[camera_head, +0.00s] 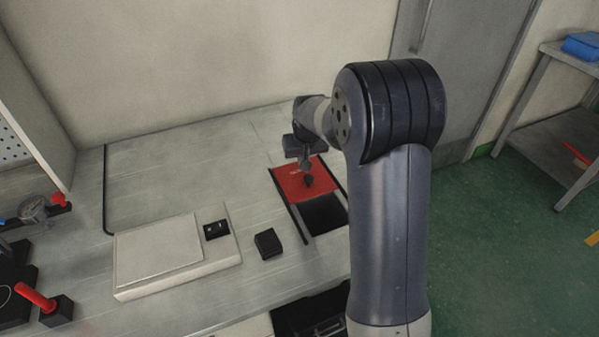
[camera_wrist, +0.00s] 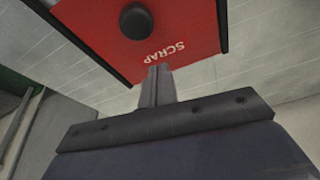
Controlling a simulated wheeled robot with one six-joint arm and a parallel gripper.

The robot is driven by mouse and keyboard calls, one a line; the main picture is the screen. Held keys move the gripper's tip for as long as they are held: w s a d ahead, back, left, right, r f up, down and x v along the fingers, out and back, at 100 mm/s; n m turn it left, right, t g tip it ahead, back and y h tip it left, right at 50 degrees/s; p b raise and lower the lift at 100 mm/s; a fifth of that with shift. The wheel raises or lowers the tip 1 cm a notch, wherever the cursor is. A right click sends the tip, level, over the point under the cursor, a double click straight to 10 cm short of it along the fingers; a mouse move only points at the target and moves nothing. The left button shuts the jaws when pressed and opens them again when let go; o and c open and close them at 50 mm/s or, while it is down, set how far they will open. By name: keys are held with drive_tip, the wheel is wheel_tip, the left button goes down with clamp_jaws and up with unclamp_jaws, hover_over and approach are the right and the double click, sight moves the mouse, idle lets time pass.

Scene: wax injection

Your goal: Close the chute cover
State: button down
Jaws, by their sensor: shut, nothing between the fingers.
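The red chute cover (camera_head: 290,181) lies on the bench between two dark rails. It sits over the back part of the chute, and the dark chute opening (camera_head: 325,214) shows in front of it. The cover also fills the top of the wrist view (camera_wrist: 185,22), with the word SCRAP and a round black knob (camera_wrist: 136,21). My gripper (camera_head: 305,166) is above the back part of the cover, behind the knob (camera_head: 308,181). Its fingers (camera_wrist: 157,72) are shut and empty, near the cover's edge by the lettering. I cannot tell whether they touch the cover.
A small black block (camera_head: 267,243) stands left of the opening. A flat pale box (camera_head: 165,255) lies further left on the bench (camera_head: 180,150). A gauge (camera_head: 35,208) and red-handled clamps (camera_head: 40,298) are at the far left. The back of the bench is clear.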

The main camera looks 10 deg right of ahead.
drive_tip(key=shift+s+d+r, duration=0.1)
drive_tip(key=shift+s+r, duration=0.05)
drive_tip(key=shift+s, duration=0.35)
drive_tip(key=shift+s+d+r, duration=0.1)
drive_tip(key=shift+s, duration=0.4)
drive_tip(key=shift+s+f, duration=0.15)
drive_tip(key=shift+s, duration=0.5)
drive_tip(key=s+d+b, duration=0.1)
drive_tip(key=s+d, duration=0.1)
drive_tip(key=s, duration=1.1)
drive_tip(key=shift+d+b, duration=0.25)
drive_tip(key=shift+b, duration=0.15)
drive_tip(key=shift+f, duration=0.15)
drive_tip(key=shift+s, duration=0.1)
